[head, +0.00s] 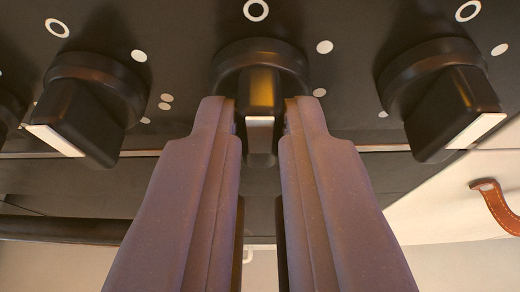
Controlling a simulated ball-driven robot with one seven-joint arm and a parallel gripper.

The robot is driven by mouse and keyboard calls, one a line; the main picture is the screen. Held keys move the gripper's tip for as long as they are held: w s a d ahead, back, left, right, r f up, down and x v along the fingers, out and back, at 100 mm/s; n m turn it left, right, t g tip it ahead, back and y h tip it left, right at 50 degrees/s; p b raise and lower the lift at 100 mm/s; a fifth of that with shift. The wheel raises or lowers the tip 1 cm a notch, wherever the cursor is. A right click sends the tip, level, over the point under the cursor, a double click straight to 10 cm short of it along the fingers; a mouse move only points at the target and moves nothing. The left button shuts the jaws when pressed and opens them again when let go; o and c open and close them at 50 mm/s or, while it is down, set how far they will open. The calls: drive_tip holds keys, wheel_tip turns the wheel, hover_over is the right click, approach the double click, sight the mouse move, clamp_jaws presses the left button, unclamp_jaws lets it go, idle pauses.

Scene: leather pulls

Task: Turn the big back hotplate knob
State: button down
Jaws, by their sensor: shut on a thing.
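A row of black knobs with white pointer stripes sits on a dark control panel. My gripper (262,122) is at the middle knob (262,88), with one finger on each side of its raised grip. The fingers are shut on that grip, and its white stripe shows between them, pointing down. The frame does not show which hotplate this knob belongs to; only rings and dots are printed around it.
A knob (90,105) stands at the left and another (440,97) at the right, both with turned grips. Part of a further knob (8,115) shows at the left edge. A dark bar handle (60,229) runs below the panel. A brown leather pull (496,206) hangs on a pale front at the right.

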drive_tip(key=shift+n, duration=0.3)
idle(0.4)
drive_tip(key=c, duration=1.1)
unclamp_jaws()
drive_tip(key=shift+c, duration=0.2)
drive_tip(key=p+v, duration=0.2)
drive_tip(key=v, duration=0.6)
drive_tip(key=shift+a+f, duration=0.1)
